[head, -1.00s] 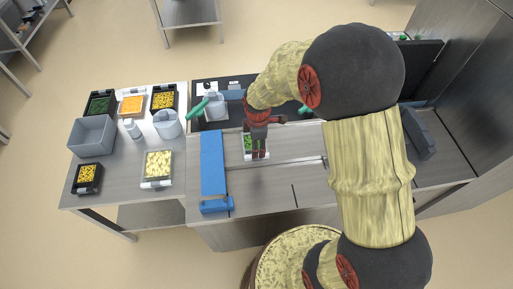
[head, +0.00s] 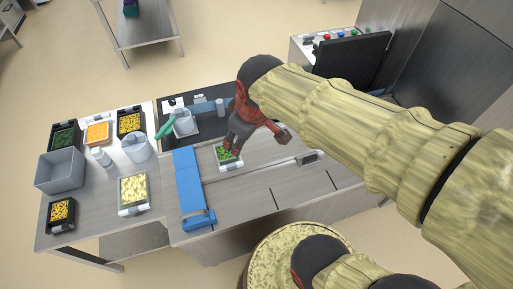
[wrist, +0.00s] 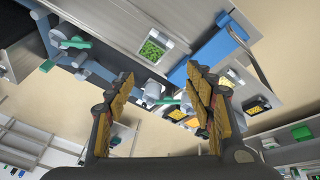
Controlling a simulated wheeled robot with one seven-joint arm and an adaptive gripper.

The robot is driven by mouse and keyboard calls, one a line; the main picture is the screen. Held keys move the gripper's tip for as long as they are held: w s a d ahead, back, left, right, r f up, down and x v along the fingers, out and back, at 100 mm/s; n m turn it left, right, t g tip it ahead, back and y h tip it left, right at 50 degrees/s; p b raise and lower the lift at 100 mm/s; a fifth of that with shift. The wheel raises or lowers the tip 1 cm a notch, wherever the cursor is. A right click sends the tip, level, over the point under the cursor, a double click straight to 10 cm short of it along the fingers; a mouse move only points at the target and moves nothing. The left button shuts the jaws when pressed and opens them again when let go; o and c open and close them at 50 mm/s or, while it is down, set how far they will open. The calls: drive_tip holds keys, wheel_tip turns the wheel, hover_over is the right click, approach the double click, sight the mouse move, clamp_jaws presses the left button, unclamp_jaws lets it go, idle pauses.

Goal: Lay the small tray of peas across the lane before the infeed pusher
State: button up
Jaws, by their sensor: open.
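The small tray of peas (head: 238,161), pale-rimmed with green contents, lies on the steel lane just right of the blue infeed pusher (head: 187,180). In the wrist view the tray (wrist: 171,60) is whole and upright on the lane, beside the blue pusher (wrist: 217,48). My gripper (head: 258,143) is open and hangs near the tray, partly covering its far side in the head view. In the wrist view the jaws (wrist: 160,80) are spread wide with nothing between them, and the tray lies beyond the fingertips. I cannot tell the exact gap.
Left of the lane, a side table holds a grey bin (head: 60,171), a tray of pale yellow pieces (head: 133,208), a corn tray (head: 61,214) and several other trays and containers. A dark raised lid (head: 352,60) stands at right. The lane right of the tray looks clear.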

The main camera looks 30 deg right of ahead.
drive_tip(key=s+r+m+t, duration=0.1)
drive_tip(key=s+r+m, duration=0.2)
drive_tip(key=s+m, duration=0.2)
drive_tip(key=s, duration=0.3)
drive_tip(key=shift+r, duration=0.3)
drive_tip(key=shift+f+b, duration=0.45)
drive_tip(key=shift+o, duration=0.5)
